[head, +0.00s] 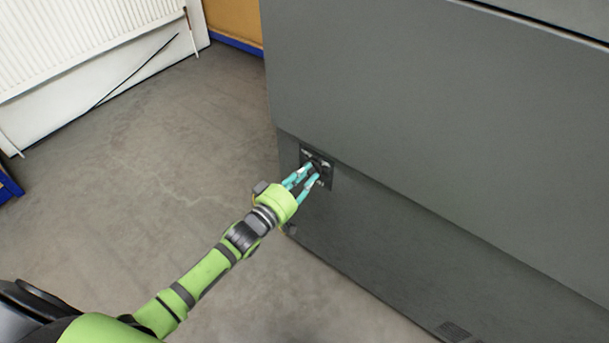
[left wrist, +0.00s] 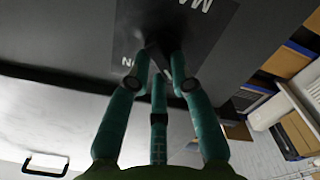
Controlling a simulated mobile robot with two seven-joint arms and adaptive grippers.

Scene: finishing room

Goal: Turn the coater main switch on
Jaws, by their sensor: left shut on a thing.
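The coater (head: 430,110) is a large dark grey cabinet filling the right of the head view. A small black switch plate (head: 327,181) sits low on its side near the left edge. In the left wrist view the plate (left wrist: 195,25) shows white lettering, partly cut off and hidden. My left gripper (head: 314,171) has teal fingers and is at the plate. In the left wrist view its fingers (left wrist: 158,80) are closed around the dark switch knob (left wrist: 153,48). The fingers hide much of the knob, and I cannot tell its setting. My right gripper is not in view.
Bare concrete floor (head: 150,170) lies left of the coater. A white radiator (head: 80,40) stands at the back left, with a thin dark rod in front. The left wrist view shows shelves with boxes (left wrist: 285,62) at right.

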